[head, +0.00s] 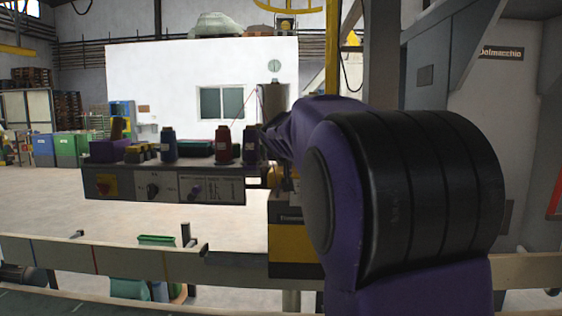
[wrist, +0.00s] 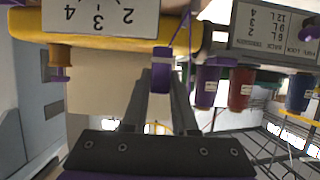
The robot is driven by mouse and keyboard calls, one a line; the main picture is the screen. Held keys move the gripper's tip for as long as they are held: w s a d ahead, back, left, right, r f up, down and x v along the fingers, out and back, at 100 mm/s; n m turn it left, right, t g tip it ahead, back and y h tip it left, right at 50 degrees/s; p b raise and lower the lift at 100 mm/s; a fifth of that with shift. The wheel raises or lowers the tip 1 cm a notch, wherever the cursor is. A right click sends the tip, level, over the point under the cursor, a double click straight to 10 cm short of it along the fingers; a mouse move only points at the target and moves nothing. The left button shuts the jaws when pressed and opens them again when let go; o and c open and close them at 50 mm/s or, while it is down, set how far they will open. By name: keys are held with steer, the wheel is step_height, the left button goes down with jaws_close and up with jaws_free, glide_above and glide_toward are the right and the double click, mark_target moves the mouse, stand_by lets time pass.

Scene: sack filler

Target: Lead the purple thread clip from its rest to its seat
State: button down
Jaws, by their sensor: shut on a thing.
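The purple thread clip (wrist: 161,56) is between the fingertips of my gripper (wrist: 161,76) in the wrist view. My gripper is shut on it. A purple thread (wrist: 182,28) runs up from near the clip, close to the yellow machine part (wrist: 110,46). A purple spool (wrist: 205,85) hangs upside down in this view, just right of the clip and apart from it. In the head view my own arm covers my gripper and the clip. I cannot tell the clip's rest or seat apart in these frames.
A red spool (head: 223,146) and a blue spool (head: 168,145) stand on the control box (head: 130,185) in the head view. A yellow and black machine body (head: 288,235) is right of the box. A long rail (head: 125,262) crosses the front.

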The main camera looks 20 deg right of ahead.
steer(key=shift+s+d+p, duration=0.1)
steer(key=shift+s+d, duration=0.4)
steer(key=shift+d, duration=0.6)
steer(key=shift+s+d+p, duration=0.1)
steer(key=shift+s+d, duration=0.45)
steer(key=shift+d, duration=0.5)
steer(key=shift+s+d+p, duration=0.1)
steer(key=shift+s+d, duration=0.4)
steer(key=shift+d, duration=0.6)
steer(key=d+p, duration=0.1)
steer(key=s+d+p, duration=0.1)
steer(key=shift+s+d+r+p, duration=0.1)
steer(key=shift+s+d+p, duration=0.05)
steer(key=shift+d+p, duration=0.15)
steer(key=shift+s+d, duration=0.15)
steer(key=shift+d, duration=0.2)
steer(key=shift+s+d, duration=0.35)
steer(key=shift+d, duration=0.4)
steer(key=shift+f+b, duration=1.6)
steer(key=shift+f, duration=0.95)
